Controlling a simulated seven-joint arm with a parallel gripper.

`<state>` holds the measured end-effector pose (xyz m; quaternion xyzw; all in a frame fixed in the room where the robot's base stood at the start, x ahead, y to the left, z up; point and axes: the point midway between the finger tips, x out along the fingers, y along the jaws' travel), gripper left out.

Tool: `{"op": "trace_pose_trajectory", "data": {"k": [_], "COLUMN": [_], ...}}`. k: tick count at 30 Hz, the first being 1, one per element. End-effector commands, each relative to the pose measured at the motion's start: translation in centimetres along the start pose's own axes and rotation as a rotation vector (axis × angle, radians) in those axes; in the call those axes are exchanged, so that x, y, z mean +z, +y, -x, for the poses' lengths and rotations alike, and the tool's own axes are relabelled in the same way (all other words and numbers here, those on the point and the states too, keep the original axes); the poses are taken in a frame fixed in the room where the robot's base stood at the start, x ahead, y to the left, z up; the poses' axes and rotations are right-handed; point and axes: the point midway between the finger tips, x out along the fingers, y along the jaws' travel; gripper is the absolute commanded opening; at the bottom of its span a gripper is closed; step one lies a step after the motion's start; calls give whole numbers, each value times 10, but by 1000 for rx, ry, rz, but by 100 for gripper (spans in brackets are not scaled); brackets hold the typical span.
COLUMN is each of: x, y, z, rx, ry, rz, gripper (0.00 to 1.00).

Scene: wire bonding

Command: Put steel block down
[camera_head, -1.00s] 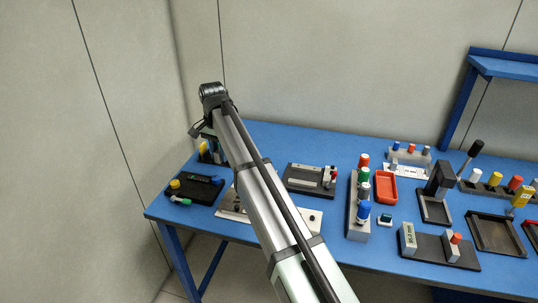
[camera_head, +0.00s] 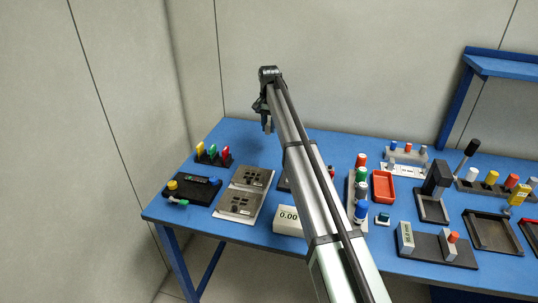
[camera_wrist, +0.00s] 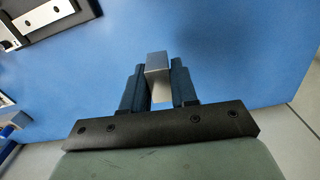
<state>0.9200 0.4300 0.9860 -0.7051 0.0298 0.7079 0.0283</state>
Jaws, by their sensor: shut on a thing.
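The steel block (camera_wrist: 158,66) is a small grey metal block in the wrist view. My gripper (camera_wrist: 158,88) is shut on it, with one dark finger on each side. The blue table top (camera_wrist: 215,60) lies beyond the block, and the block appears held above it. In the head view my gripper (camera_head: 267,122) is over the back part of the table, and the block is too small there to make out clearly.
A grey-black plate fixture (camera_head: 240,205) and a black tray with coloured parts (camera_head: 190,190) stand at the left. A display reading 0.00 (camera_head: 289,217) is near the front. A red tray (camera_head: 383,188) lies right of my arm. A fixture corner (camera_wrist: 45,18) shows in the wrist view.

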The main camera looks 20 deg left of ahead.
Motion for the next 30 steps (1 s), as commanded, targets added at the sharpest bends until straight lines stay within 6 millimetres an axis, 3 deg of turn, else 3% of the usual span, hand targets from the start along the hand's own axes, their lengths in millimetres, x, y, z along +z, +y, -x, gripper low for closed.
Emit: {"op": "trace_pose_trajectory", "data": {"k": [8, 18, 30], "x": [0, 1, 0], "y": [0, 0, 0], "z": [-8, -57, -94], "rx": [-2, -2, -2], "ry": [4, 3, 3], "rz": [84, 83, 82], "gripper": [0, 0, 0]}}
